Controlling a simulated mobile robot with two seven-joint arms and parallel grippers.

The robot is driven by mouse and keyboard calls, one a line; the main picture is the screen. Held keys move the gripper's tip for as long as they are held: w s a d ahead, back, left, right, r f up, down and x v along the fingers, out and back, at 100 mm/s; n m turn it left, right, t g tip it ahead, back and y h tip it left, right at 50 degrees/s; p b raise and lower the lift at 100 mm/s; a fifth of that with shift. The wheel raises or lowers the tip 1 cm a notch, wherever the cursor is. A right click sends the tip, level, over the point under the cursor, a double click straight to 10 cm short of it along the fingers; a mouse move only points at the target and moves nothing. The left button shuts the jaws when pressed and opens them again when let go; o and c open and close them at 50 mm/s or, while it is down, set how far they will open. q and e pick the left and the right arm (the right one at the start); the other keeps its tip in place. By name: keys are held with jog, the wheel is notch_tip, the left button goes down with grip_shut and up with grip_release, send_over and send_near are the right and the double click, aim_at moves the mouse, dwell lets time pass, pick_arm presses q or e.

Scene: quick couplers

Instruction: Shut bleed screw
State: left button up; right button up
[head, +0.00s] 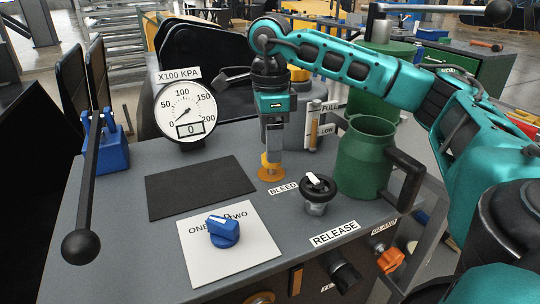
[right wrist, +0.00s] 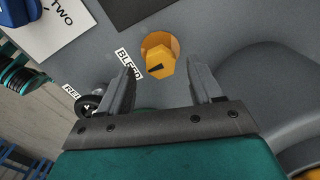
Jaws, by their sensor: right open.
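The bleed screw (head: 270,173) is a yellow hex-headed part on a round yellow base, on the grey bench top beside the "BLEED" label (head: 283,188). In the right wrist view the yellow screw (right wrist: 160,58) shows a black pointer mark on its top. My right gripper (head: 271,153) points down over the screw and hides part of it in the head view. In the right wrist view its two fingers (right wrist: 162,80) stand apart, with the screw showing between and beyond their tips. I see no grip on it. My left gripper is not in view.
A pressure gauge (head: 186,112) reading 0 stands at the back left. A black-handled release valve (head: 317,192) and a green jug (head: 366,156) stand right of the screw. A blue selector knob (head: 223,231) sits on a white plate. A ball-ended lever (head: 88,190) is far left.

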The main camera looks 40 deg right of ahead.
jog(key=shift+f, duration=1.1)
jog(key=c, duration=1.1)
jog(key=shift+o, duration=0.2)
